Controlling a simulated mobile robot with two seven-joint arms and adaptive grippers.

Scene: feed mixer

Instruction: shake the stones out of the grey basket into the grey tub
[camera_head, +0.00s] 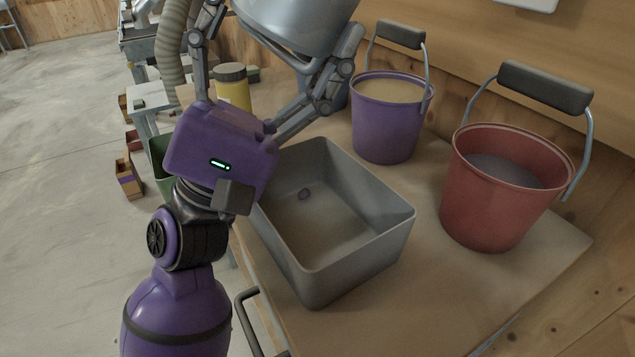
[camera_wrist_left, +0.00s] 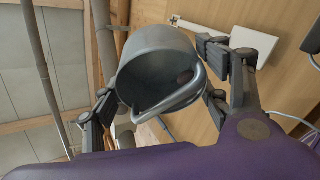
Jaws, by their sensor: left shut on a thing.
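The grey basket (camera_head: 300,22) is a round metal vessel at the top of the head view. My left gripper (camera_head: 280,38) is shut on it and holds it up above the far end of the grey tub. The wrist view shows the basket (camera_wrist_left: 150,62) tilted, its mouth and bent handle towards the camera. The grey tub (camera_head: 358,253) is rectangular and stands on the bench. My right gripper is out of view.
A purple bucket (camera_head: 385,128) with pale contents stands behind the tub. A red bucket (camera_head: 490,205) with grey contents stands to its right. A yellow jar (camera_head: 235,90) is behind my gripper. The wooden bench (camera_head: 440,290) is clear at front right.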

